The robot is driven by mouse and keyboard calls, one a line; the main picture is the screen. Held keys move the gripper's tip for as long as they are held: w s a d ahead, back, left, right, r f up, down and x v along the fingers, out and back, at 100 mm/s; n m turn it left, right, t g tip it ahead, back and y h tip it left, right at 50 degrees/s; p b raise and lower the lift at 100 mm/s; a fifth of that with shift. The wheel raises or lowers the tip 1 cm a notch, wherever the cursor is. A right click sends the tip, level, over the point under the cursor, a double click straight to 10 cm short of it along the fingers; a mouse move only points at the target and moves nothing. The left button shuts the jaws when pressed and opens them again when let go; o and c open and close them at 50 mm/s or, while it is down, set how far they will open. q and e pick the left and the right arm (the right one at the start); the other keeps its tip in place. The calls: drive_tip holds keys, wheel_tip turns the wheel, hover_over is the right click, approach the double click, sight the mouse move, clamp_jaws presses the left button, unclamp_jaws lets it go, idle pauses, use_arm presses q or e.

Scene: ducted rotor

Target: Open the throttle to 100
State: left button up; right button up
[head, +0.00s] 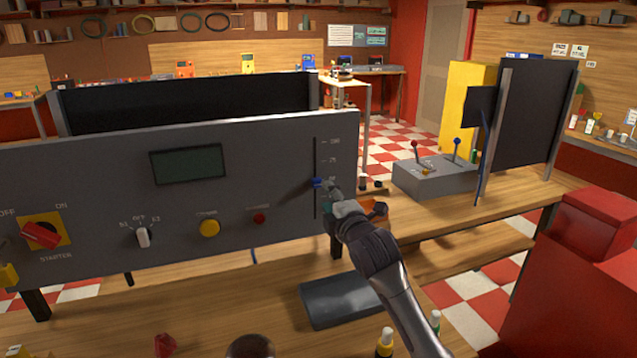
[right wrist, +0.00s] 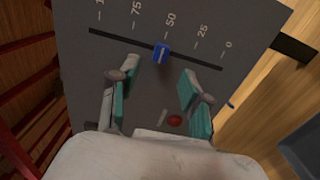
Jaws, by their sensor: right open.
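The throttle is a blue slider knob (head: 319,183) in a dark vertical slot on the right end of the grey control panel (head: 280,175). Scale marks stand beside the slot, with 100 at the top. In the right wrist view the blue knob (right wrist: 161,53) sits near the 50 mark. My right gripper (head: 332,191) is at the panel, just right of the knob. In the right wrist view its teal-padded fingers (right wrist: 160,82) are spread open, and the knob shows between and just beyond their tips. Contact cannot be told.
The panel also has a red starter switch (head: 41,235), a white selector (head: 143,237), a yellow button (head: 209,228), a red button (head: 259,218) and a display (head: 187,164). A dark tray (head: 330,303) lies below. A lever box (head: 436,176) stands at right.

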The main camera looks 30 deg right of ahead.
sight(318, 185)
drive_tip(key=p+x, duration=0.1)
drive_tip(key=x, duration=0.6)
drive_tip(key=shift+f, duration=0.1)
drive_tip(key=shift+c, duration=1)
use_arm(q)
drive_tip(key=shift+w+d+r, duration=0.25)
drive_tip(key=shift+w+r, duration=0.45)
drive_tip(key=shift+w, duration=0.15)
use_arm(e)
clamp_jaws()
